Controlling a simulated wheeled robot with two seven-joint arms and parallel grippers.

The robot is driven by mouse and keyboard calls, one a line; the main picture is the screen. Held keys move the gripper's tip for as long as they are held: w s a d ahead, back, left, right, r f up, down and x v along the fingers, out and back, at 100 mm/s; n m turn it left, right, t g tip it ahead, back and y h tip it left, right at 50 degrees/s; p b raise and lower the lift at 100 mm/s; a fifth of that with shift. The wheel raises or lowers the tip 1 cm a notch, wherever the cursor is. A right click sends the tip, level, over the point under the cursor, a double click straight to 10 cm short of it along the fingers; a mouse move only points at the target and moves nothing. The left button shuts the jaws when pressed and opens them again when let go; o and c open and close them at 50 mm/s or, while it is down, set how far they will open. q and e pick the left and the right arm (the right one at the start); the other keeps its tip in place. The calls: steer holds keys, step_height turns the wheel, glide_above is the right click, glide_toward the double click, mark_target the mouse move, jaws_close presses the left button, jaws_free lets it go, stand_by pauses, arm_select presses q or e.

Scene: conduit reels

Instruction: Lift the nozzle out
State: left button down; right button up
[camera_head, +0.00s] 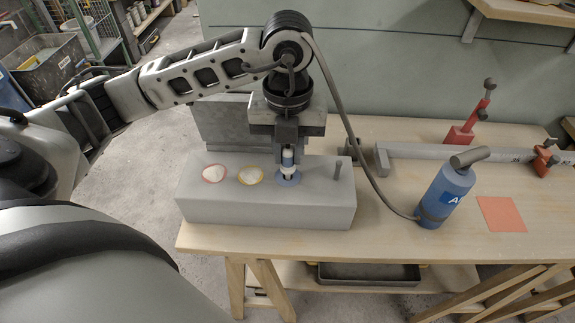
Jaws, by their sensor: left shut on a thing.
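My left gripper (288,145) comes down from above and is shut on the nozzle (288,158), a small upright piece with blue and white bands. The nozzle's lower end is at the blue-ringed port (297,180) in the top of a grey block (265,213). How deep its tip sits in the port cannot be told. A red-ringed port (214,173) and a yellow-ringed port (249,176), both whitish inside, lie to its left on the block. My right gripper is not in view.
A blue bottle (446,196) marked A stands right of the block; a grey hose loops from it up to my left arm. An orange square (501,214) lies farther right. A grey conduit (455,152) with red clamps (460,135) runs behind. The wooden bench (390,238) is clear in front.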

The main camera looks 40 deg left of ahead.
arm_select(q)
steer(key=shift+r+p, duration=0.5)
steer(key=shift+r, duration=0.3)
steer(key=shift+r+p, duration=0.45)
steer(key=shift+r, duration=0.15)
steer(key=shift+r+p, duration=1.2)
steer(key=shift+r, duration=0.45)
steer(key=shift+r+p, duration=0.3)
steer(key=shift+r, duration=0.15)
steer(key=shift+r+p, duration=0.35)
steer(key=shift+r, duration=0.05)
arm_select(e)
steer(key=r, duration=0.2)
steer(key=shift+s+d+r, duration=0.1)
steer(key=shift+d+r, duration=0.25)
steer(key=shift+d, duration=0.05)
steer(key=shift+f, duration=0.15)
